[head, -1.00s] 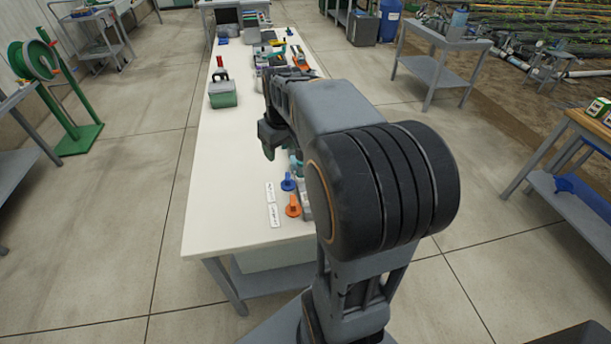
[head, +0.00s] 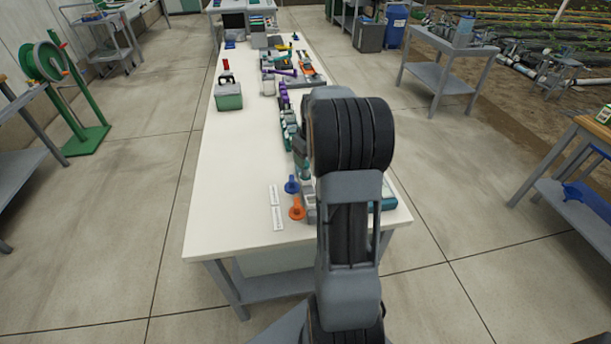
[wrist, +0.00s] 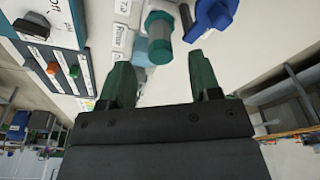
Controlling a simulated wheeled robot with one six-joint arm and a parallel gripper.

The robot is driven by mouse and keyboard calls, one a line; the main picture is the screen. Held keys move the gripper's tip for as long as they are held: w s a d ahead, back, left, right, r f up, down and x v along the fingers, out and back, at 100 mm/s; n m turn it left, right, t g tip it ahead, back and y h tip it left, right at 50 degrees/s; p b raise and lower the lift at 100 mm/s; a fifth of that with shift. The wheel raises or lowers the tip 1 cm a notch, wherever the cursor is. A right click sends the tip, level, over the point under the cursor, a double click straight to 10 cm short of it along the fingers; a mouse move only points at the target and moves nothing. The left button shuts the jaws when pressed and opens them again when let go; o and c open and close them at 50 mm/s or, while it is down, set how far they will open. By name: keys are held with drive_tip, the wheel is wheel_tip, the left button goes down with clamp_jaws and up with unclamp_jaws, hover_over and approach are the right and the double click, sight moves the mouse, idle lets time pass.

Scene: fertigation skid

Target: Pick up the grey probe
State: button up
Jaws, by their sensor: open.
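In the wrist view my gripper (wrist: 162,85) is open, with its two green fingertips apart and nothing between them. Just beyond the fingertips stands a grey cylindrical piece with teal ends (wrist: 159,38). It may be the grey probe, but I cannot tell for sure. In the head view my gripper is hidden behind my own arm, and no grey probe can be made out there.
A blue handled part (wrist: 211,15) is close to the right fingertip. A control box with switches (wrist: 48,55) is at left.

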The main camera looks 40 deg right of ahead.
sight(306, 167)
drive_tip(key=shift+w+f, duration=0.25)
drive_tip(key=shift+f, duration=1.05)
drive_tip(key=shift+w+f, duration=0.25)
drive_tip(key=shift+f, duration=1.05)
clamp_jaws()
